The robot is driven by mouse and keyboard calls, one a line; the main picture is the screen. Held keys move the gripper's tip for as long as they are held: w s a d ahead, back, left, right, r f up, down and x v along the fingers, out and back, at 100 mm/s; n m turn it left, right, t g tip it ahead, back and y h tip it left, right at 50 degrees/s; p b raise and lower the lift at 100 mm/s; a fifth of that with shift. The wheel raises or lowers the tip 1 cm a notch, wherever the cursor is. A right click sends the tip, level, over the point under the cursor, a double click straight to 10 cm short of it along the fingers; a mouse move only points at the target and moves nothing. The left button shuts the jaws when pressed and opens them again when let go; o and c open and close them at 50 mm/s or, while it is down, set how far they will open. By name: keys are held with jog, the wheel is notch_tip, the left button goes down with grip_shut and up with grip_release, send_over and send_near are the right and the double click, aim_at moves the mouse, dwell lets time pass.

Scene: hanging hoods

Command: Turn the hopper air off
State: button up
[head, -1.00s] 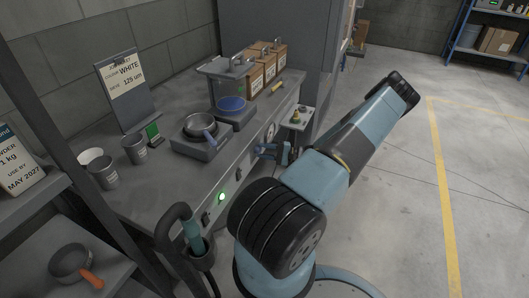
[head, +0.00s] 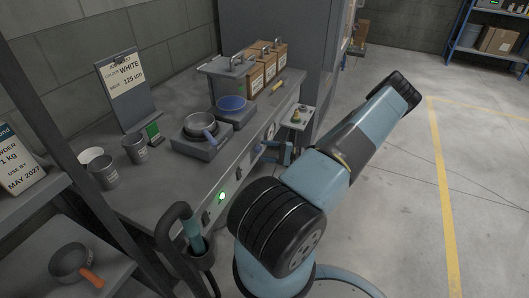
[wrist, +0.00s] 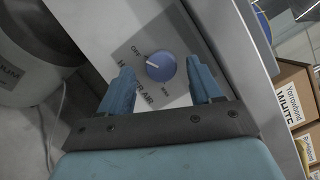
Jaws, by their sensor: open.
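The hopper air knob (wrist: 160,67) is a round blue dial with a white pointer mark, on a pale panel in the wrist view. Its pointer lies toward the left of the picture. Small dark lettering surrounds it, partly hidden by my left finger; "AIR" shows below the knob. My gripper (wrist: 160,70) is open, with one blue finger on each side of the knob in the picture. I cannot tell whether the fingers touch it. In the head view my gripper (head: 273,152) is at the front face of the bench, where I cannot make out the knob.
The grey bench (head: 150,190) carries a pan on a scale (head: 201,126), a blue sieve (head: 231,103) and brown cartons (head: 264,72). A green light (head: 222,196) glows on its front. Open floor (head: 400,200) lies to the right.

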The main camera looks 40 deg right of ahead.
jog(key=v, duration=1.3)
jog(key=shift+a, duration=0.1)
jog(key=w+a+r+n+g+h, duration=0.1)
jog(key=w+a+r+n+g, duration=0.4)
jog(key=a+r, duration=0.45)
jog(key=w+a+r+n+g+h, duration=0.2)
jog(key=w+a+r+g, duration=0.5)
jog(key=r, duration=0.5)
jog(key=s+a+r+n+g+h, duration=0.1)
jog(key=s+a+r+n+h, duration=0.15)
jog(key=a+r, duration=0.45)
jog(key=s+a+r+n+g+h, duration=0.1)
jog(key=a+r+g+h, duration=0.15)
jog(key=a+r, duration=0.5)
jog(key=s+a+r+n+t+h, duration=0.4)
jog(key=s+a+r+t, duration=0.3)
jog(key=s+a+r, duration=0.6)
jog(key=shift+s+a+h, duration=0.4)
jog(key=shift+s+a, duration=0.05)
jog(key=shift+s, duration=1.4)
jog(key=shift+r, duration=0.1)
jog(key=shift+c, duration=0.4)
